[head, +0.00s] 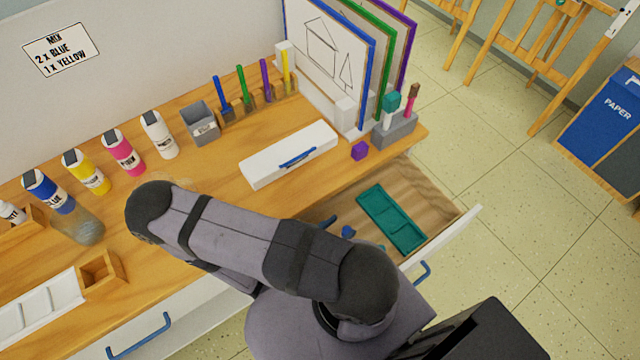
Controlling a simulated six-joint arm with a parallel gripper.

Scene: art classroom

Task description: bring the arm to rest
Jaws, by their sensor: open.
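My arm (240,235) is folded over the front of the wooden desk (215,175). One rounded joint is above the desktop at the left, and the other is at the lower middle. My gripper does not show; the end of the arm is hidden behind its own links or out of frame. An open drawer (440,235) with a white front stands to the right of the arm, and the arm covers part of it. A teal tray (391,218) lies in the drawer, with small blue things (348,231) partly hidden beside the arm.
Several paint bottles (123,153) stand along the back of the desk. A wooden box (103,271) is at the left.

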